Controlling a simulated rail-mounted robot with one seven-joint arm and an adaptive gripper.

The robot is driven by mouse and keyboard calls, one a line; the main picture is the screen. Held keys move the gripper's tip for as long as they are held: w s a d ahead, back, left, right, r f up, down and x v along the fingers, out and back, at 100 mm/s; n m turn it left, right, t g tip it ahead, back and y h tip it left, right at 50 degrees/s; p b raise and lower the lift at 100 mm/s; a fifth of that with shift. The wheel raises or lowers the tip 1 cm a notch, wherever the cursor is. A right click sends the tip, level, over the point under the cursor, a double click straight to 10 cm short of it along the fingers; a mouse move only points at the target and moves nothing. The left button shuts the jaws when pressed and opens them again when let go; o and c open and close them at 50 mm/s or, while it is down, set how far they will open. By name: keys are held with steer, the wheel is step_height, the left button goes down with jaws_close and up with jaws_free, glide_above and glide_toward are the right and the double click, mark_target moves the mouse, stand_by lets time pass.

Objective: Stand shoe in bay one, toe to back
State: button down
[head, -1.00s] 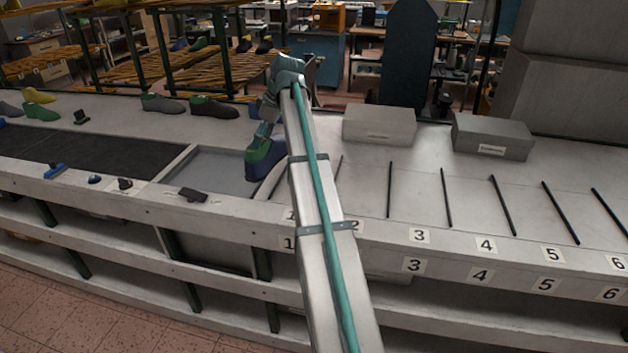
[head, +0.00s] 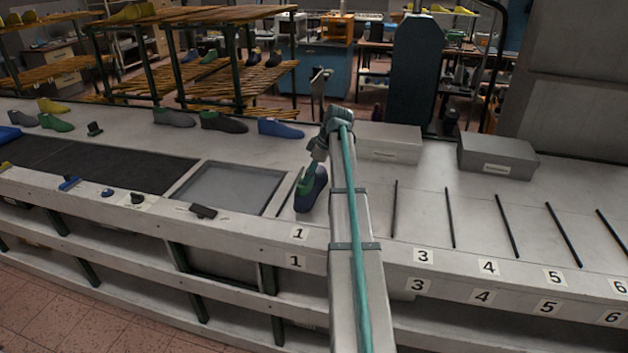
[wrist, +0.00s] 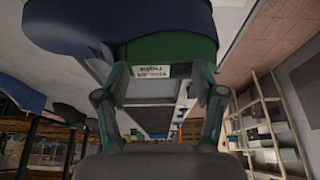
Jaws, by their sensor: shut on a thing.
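A blue shoe last with a green upper part (head: 313,194) is held in my gripper (head: 308,170). It is over bay one, behind the front label 1 (head: 300,233) and right of the bay's dark left divider (head: 286,192). Its long side runs roughly front to back. I cannot tell which end is the toe, or whether it touches the bench. In the wrist view, my gripper's fingers (wrist: 160,88) are at both sides of the green part (wrist: 170,52), which carries a white label. The blue part (wrist: 110,22) fills the top left. My arm hides bay two.
A recessed grey tray (head: 228,188) lies left of bay one. Dark divider rods, one at bay three (head: 394,208), mark the bays to the right, which look empty. Two grey boxes (head: 390,141) (head: 497,157) stand behind them. Shoes, including a blue one (head: 280,129), line the back left.

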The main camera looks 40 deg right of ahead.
mark_target(313, 184)
steer(key=shift+s+d+f+p, duration=0.2)
steer(key=shift+d+f+p, duration=0.1)
steer(key=shift+d+f, duration=0.35)
steer(key=shift+f+p, duration=0.3)
steer(key=shift+f, duration=1.3)
steer(key=shift+c, duration=0.6)
jaws_free()
steer(key=shift+f, duration=0.1)
steer(key=b+v, duration=0.3)
steer(key=v, duration=0.9)
